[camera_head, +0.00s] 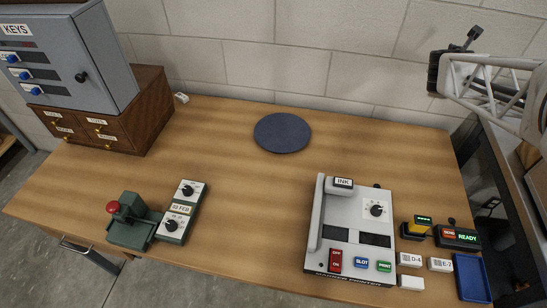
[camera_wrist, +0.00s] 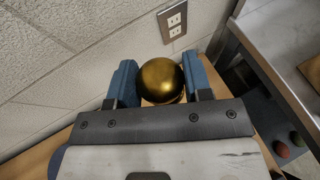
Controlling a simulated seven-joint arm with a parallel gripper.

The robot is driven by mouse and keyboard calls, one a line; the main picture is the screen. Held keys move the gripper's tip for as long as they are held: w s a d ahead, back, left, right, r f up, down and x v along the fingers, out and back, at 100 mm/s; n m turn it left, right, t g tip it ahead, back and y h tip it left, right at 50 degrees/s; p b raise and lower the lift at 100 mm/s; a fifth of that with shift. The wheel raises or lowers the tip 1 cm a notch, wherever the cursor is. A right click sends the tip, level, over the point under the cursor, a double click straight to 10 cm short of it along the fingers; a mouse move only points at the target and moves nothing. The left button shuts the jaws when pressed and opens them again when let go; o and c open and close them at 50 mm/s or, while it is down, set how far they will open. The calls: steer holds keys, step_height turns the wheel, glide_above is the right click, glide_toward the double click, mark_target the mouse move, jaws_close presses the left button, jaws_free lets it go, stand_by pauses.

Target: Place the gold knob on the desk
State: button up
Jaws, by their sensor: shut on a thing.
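The gold knob (camera_wrist: 161,80) is a shiny round ball in the wrist view. My gripper (camera_wrist: 160,82) is shut on it, with one blue finger pressed to each side. The knob's lower part is partly hidden by the gripper's dark plate. The desk (camera_head: 240,190) is a wide wooden top across the head view, against a block wall. A strip of brown wood shows at the lower left of the wrist view. I cannot make out the knob in the head view.
A dark blue round mat (camera_head: 282,133) lies at the back middle. A grey key cabinet (camera_head: 85,55) stands on wooden drawers (camera_head: 140,120) at left. A green stamp device (camera_head: 135,222), a label printer (camera_head: 350,225) and a blue tray (camera_head: 472,278) line the front. The desk's middle is clear.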

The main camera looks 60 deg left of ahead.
steer(key=shift+s+a+f, duration=0.3)
steer(key=shift+f, duration=0.05)
steer(key=shift+a+f+m+h, duration=0.15)
steer(key=shift+f+m+h, duration=0.15)
steer(key=shift+f, duration=0.3)
steer(key=shift+w+d+f+m+t+h, duration=0.25)
steer(key=shift+w+d+f+m+h, duration=0.05)
steer(key=shift+f+m+h, duration=0.35)
steer(key=shift+w+d+f+m+t+h, duration=0.3)
steer(key=shift+f+m+h, duration=0.2)
steer(key=shift+h, duration=0.25)
steer(key=s+d+f+m+g+h, duration=0.1)
steer(key=d+f+m+g+h, duration=1.3)
steer(key=m, duration=0.5)
steer(key=s+a+f+m+g+y, duration=0.2)
steer(key=s+f+m+g+y, duration=0.25)
steer(key=m, duration=0.45)
steer(key=s+a+f+m+g+y, duration=0.1)
steer(key=s+m+g+y, duration=0.3)
steer(key=m+g+y, duration=0.3)
steer(key=a+r+m+t+y, duration=0.2)
steer(key=a+m+y, duration=0.3)
steer(key=m+y, duration=0.5)
steer(key=shift+w+a+r+m+t, duration=0.2)
steer(key=shift+r+m+t, duration=0.1)
steer(key=shift+r+m, duration=0.4)
